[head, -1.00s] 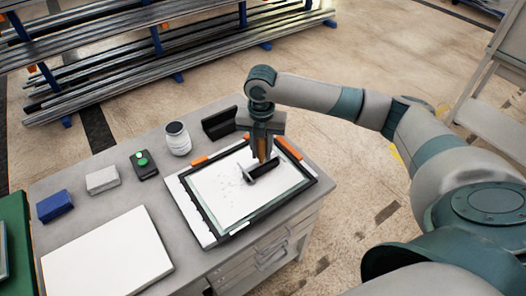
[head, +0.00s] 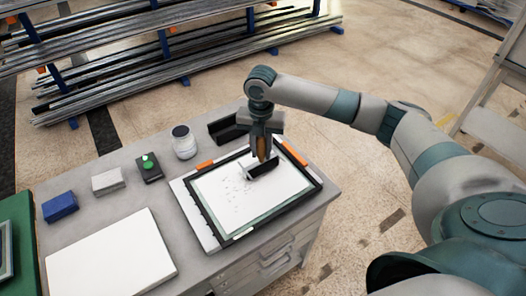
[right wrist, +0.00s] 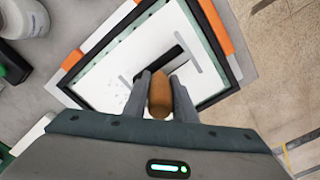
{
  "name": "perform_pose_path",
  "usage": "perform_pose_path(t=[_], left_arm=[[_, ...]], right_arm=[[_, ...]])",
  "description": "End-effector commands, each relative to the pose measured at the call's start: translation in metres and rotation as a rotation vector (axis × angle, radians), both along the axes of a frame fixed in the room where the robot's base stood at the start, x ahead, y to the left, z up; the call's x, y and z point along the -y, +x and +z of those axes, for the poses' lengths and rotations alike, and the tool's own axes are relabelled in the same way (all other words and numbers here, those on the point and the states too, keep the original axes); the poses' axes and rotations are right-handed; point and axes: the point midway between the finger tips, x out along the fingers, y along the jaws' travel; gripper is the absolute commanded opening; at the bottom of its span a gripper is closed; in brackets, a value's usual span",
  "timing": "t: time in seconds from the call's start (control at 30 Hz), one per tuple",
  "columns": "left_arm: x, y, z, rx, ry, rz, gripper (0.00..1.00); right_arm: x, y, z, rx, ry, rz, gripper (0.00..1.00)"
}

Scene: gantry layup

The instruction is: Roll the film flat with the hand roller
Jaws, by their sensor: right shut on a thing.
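The film (head: 232,200) is a pale sheet with small dark specks, lying inside a black frame (head: 204,222) on the table. The hand roller has a brown handle and a dark roller head (head: 269,168), which is over the far right part of the film. My right gripper (head: 263,150) is shut on the roller's handle, which stands roughly upright. In the right wrist view the brown handle (right wrist: 160,95) sits between the two fingers, and the dark head shows beyond it. I cannot tell whether the head touches the film. My left gripper is not in view.
Orange clamps (head: 292,153) sit at the frame's far edge. A white jar (head: 184,142), a black holder (head: 227,129), a box with a green button (head: 149,167), a grey block (head: 108,181) and a blue block (head: 60,206) stand on the table. A white board (head: 112,256) lies at front left.

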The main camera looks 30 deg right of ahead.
Motion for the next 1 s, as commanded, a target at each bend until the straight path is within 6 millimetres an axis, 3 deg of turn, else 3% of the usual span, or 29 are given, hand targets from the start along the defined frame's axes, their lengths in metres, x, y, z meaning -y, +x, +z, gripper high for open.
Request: perform_pose_path(t=[0.23, 0.77, 1.0], left_arm=[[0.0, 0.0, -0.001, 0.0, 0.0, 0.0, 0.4], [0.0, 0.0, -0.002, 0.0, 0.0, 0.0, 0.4], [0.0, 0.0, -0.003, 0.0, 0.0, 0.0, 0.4]], right_arm=[[-0.001, 0.015, -0.001, 0.0, 0.0, 0.0, 0.06], [-0.002, 0.019, -0.002, -0.001, 0.0, 0.0, 0.06], [-0.003, 0.032, -0.002, -0.002, 0.001, 0.0, 0.06]])
